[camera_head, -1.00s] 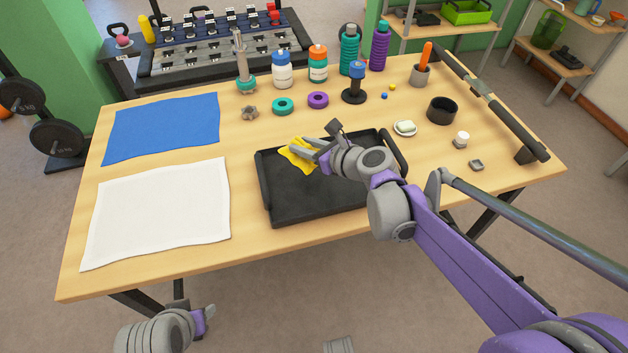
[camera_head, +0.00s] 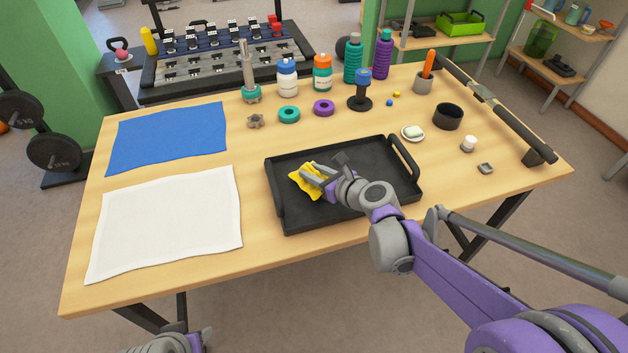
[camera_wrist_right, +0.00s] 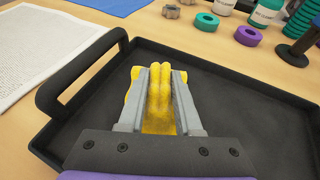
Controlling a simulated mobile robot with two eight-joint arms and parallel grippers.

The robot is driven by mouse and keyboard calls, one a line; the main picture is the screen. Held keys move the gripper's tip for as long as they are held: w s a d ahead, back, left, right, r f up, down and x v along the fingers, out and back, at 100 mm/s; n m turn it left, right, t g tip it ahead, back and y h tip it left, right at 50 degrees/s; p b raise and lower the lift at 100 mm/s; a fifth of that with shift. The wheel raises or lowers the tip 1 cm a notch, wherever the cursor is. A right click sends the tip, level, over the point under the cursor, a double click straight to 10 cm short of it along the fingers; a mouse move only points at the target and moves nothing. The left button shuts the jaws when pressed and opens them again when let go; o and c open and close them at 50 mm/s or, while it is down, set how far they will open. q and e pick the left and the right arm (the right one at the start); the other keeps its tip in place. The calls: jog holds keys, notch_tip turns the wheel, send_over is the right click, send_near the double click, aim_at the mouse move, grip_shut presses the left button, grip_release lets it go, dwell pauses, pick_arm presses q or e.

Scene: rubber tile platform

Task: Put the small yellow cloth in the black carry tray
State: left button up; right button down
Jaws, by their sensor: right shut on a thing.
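The small yellow cloth (camera_head: 303,184) is bunched between the fingers of my right gripper (camera_head: 312,178), over the left part of the black carry tray (camera_head: 350,208). In the right wrist view the cloth (camera_wrist_right: 158,100) is pinched between the two grey fingers, with folds showing on either side. The tray floor (camera_wrist_right: 235,95) lies below and around it. I cannot tell whether the cloth touches the floor. My left arm shows only at the bottom left edge, and its gripper (camera_head: 207,338) is cut off, so its fingers cannot be made out.
A white cloth (camera_head: 165,225) and a blue cloth (camera_head: 168,137) lie left of the tray. Behind it stand bottles (camera_head: 287,78), rings (camera_head: 323,107) and a dark blue stand (camera_head: 360,98). A soap dish (camera_head: 413,133) and black bowl (camera_head: 448,117) are at right. The tray handle (camera_head: 403,158) rises at its right end.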

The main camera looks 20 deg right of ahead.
jog(key=shift+f, duration=1.45)
jog(key=shift+f+b, duration=0.1)
jog(key=shift+b, duration=0.25)
jog(key=c, duration=0.6)
grip_release()
jog(key=shift+s+r, duration=0.15)
jog(key=shift+r, duration=0.1)
jog(key=p+v, duration=0.2)
jog(key=v, duration=0.9)
jog(key=shift+s+d+r, duration=0.1)
jog(key=shift+s+d, duration=0.1)
jog(key=shift+s, duration=0.1)
